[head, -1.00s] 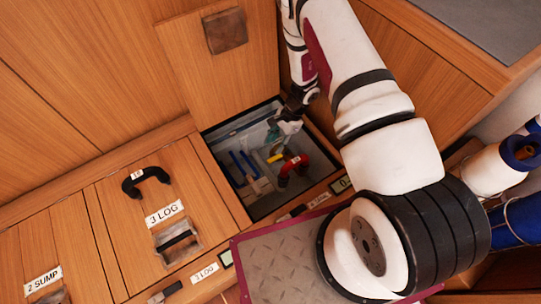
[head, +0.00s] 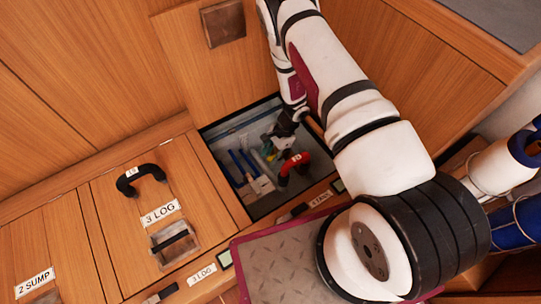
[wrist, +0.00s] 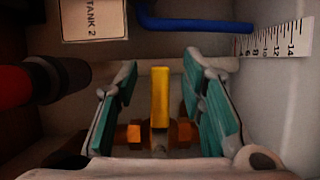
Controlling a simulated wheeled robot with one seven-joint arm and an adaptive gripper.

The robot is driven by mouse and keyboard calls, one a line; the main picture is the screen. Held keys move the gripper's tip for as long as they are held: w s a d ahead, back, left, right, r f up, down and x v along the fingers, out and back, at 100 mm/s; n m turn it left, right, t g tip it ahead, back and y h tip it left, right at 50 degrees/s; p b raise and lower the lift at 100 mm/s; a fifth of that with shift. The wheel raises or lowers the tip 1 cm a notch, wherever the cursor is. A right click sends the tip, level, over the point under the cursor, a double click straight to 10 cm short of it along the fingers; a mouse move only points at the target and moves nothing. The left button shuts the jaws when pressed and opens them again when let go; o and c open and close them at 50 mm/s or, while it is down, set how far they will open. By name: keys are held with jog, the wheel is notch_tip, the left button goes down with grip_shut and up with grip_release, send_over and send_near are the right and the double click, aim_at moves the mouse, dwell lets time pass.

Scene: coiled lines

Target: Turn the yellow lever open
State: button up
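The yellow lever (wrist: 160,97) stands upright in the wrist view, on a brass valve body (wrist: 180,133). My gripper (wrist: 160,95) is open, with its teal-padded fingers on either side of the lever and a gap on both sides. In the head view my gripper (head: 274,147) reaches down into the open compartment (head: 225,124). There the lever is mostly hidden by the gripper, with only a small bit of yellow showing.
A red hose fitting (head: 295,160) stands close to the gripper. It is also at the left of the wrist view (wrist: 15,86). Blue pipes (head: 240,163), a TANK 2 label (wrist: 94,18) and a measuring scale (wrist: 275,40) are nearby. A closed 3 LOG hatch (head: 128,214) lies left.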

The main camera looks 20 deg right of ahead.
grip_shut()
